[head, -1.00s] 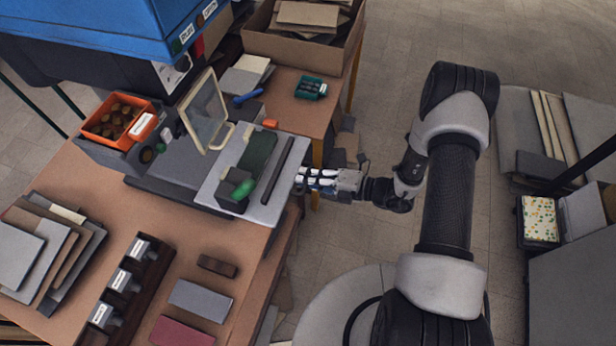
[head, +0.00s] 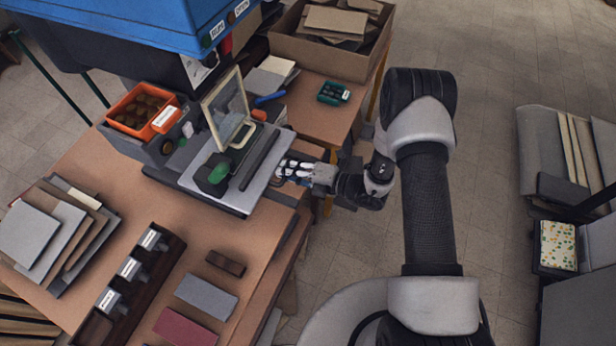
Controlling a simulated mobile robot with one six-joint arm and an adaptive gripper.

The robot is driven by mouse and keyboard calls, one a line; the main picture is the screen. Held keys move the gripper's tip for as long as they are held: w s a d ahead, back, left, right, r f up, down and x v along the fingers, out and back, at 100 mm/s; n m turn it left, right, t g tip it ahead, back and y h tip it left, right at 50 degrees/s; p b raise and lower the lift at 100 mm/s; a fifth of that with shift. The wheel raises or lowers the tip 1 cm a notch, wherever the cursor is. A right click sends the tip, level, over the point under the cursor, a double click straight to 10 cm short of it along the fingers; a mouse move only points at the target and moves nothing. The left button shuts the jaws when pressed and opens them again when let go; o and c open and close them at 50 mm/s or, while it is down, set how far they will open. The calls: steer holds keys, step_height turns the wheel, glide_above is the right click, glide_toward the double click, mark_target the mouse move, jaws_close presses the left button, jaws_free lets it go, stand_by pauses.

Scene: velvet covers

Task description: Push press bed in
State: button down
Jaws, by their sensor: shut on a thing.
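The press bed (head: 259,180) is a light grey plate at the front of the dark press on the table. It carries a dark block with a green pad (head: 214,170) and a long black bar. Its far left part lies beneath the cream-edged clear guard (head: 228,110), which stands tilted up. My gripper (head: 283,170) is at the bed's right edge, shut on the bed. The fingertips are small here, and their exact contact is hard to see.
An orange bin (head: 143,108) stands left of the press. Boards, a dark rack (head: 136,275) and loose covers (head: 206,296) lie in front. A green box (head: 333,93) and a cardboard box (head: 330,55) are behind. Open floor lies right of the table.

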mark_target(266, 161)
steer(key=x, duration=0.2)
steer(key=r+x, duration=0.1)
steer(key=x, duration=0.3)
steer(key=shift+w+a+r+b, duration=0.25)
steer(key=shift+a+b, duration=0.15)
steer(key=shift+a, duration=0.1)
steer(key=c, duration=1.7)
jaws_free()
steer(key=shift+o, duration=0.2)
steer(key=shift+s+d, duration=0.1)
steer(key=shift+d, duration=0.05)
steer(key=v, duration=1.2)
steer(key=shift+f, duration=0.1)
